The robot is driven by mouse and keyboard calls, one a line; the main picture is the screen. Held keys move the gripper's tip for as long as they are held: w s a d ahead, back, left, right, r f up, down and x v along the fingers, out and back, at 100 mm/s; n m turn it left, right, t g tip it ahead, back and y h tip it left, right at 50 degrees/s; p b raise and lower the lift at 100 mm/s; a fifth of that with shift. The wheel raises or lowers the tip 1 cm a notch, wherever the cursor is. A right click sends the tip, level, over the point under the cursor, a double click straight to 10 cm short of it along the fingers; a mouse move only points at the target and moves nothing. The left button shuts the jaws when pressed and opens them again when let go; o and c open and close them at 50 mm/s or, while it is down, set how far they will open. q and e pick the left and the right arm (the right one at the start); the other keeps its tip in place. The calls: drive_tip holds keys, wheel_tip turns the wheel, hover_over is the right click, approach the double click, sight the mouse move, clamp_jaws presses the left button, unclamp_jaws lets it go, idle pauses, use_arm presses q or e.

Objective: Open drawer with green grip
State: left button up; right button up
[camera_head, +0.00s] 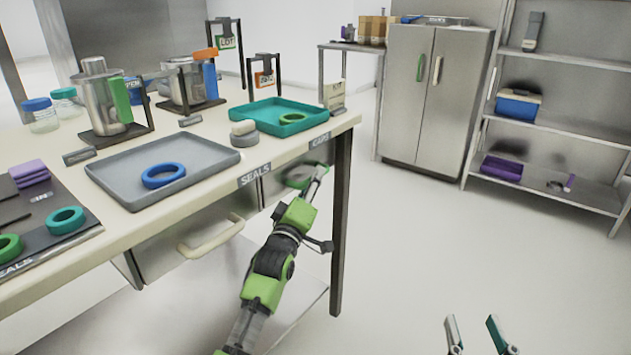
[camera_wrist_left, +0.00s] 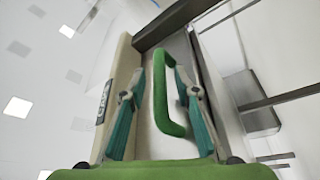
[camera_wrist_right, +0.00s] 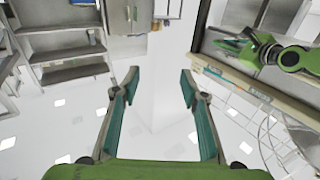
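The drawer with the green grip (camera_head: 299,172) sits under the table's right end, below the "CAPS" label. In the left wrist view the green grip (camera_wrist_left: 173,125) stands between the two open fingers of my left gripper (camera_wrist_left: 152,68). The fingers lie on either side of it, and no firm contact shows. In the head view my left gripper (camera_head: 318,175) is at this grip. My right gripper (camera_head: 474,334) is open and empty over the floor, and it also shows in the right wrist view (camera_wrist_right: 158,85).
A second drawer with a cream grip (camera_head: 210,238) is left of it, below the "SEALS" label. The table (camera_head: 225,185) carries a grey tray (camera_head: 118,178), a teal tray (camera_head: 262,113) and several rings. A cabinet (camera_head: 432,100) and shelves (camera_head: 550,135) stand behind. The floor right is clear.

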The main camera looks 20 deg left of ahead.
use_arm(q)
drive_tip(key=shift+x, duration=0.95)
use_arm(e)
drive_tip(key=shift+a+r+t, duration=0.2)
drive_tip(key=shift+r+t, duration=0.5)
drive_tip(key=shift+r, duration=0.65)
use_arm(q)
drive_tip(key=shift+s, duration=0.1)
clamp_jaws()
use_arm(e)
drive_tip(key=shift+s, duration=0.1)
use_arm(q)
drive_tip(key=shift+d, duration=0.1)
use_arm(e)
drive_tip(key=shift+d+f, duration=0.1)
